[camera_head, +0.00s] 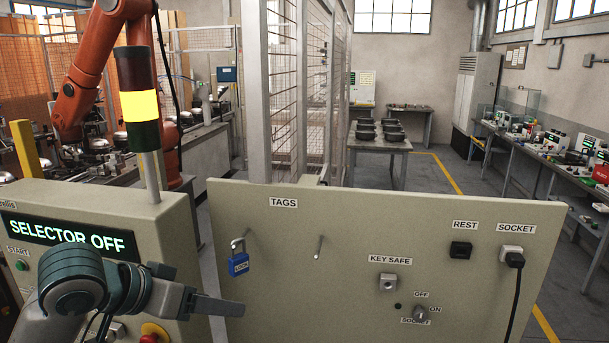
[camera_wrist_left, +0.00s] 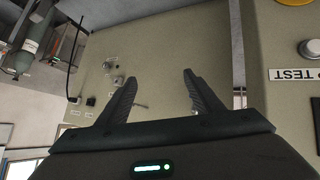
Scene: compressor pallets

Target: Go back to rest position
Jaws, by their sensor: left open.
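My left arm comes in from the lower left in the head view. Its gripper (camera_head: 222,305) is in front of the lower left part of the beige panel (camera_head: 330,240). In the left wrist view the left gripper (camera_wrist_left: 158,90) shows two dark fingers spread apart with nothing between them. The panel also shows behind the fingers there (camera_wrist_left: 160,50). My right gripper is in neither view.
A control box with a "SELECTOR OFF" display (camera_head: 75,238) and a lit yellow lamp (camera_head: 139,105) stands at left. The panel carries a blue padlock (camera_head: 238,264), a key safe (camera_head: 388,282), a selector knob (camera_head: 420,312) and a plugged socket (camera_head: 513,256).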

